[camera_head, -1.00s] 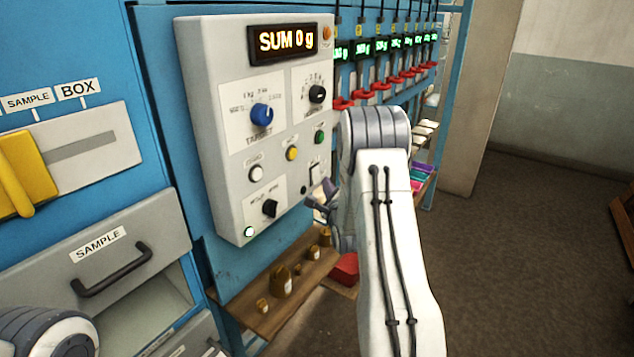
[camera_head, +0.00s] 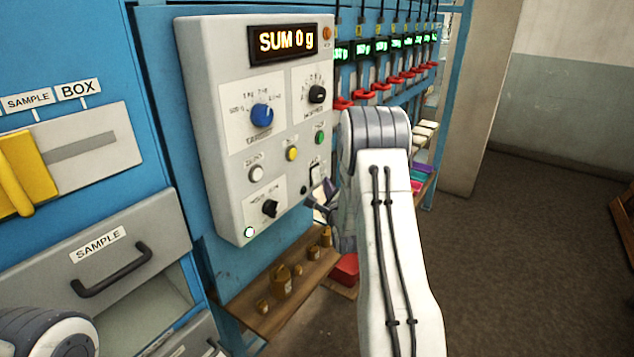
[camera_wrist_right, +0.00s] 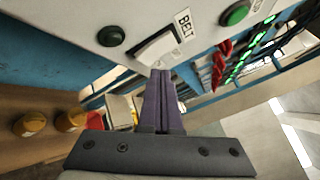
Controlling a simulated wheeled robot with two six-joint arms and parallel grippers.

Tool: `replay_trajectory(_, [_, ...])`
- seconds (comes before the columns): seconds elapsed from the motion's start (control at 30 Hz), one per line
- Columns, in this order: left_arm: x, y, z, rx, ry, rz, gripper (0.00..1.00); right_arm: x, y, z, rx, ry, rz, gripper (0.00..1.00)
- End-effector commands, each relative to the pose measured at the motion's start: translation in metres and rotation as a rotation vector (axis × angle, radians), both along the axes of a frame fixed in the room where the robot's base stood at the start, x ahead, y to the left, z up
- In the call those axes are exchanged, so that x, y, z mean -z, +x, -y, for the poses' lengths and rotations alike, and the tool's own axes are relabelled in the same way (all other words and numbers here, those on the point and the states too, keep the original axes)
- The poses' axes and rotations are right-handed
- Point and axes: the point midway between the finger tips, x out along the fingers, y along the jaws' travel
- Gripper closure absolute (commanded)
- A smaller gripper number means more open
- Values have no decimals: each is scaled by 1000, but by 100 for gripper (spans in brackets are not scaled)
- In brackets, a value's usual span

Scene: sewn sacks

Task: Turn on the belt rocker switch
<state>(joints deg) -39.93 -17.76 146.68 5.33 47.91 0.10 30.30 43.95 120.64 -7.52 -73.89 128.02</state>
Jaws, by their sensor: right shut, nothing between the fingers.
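The belt rocker switch (camera_wrist_right: 160,44) is a white rocker in a dark frame under a "BELT" label in the right wrist view. My left gripper is out of view; only part of that arm shows at lower left.
A display (camera_head: 286,40) reads "SUM 0 g". Brass weights (camera_head: 281,280) stand on a wooden shelf below.

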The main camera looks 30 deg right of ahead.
Motion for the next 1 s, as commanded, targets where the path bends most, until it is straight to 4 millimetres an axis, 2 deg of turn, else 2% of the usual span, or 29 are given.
replay_trajectory(0.63, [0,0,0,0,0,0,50,0,0,0,0,0,0,100])
replay_trajectory(1.0, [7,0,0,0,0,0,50,1,8,-3,1,0,1,100])
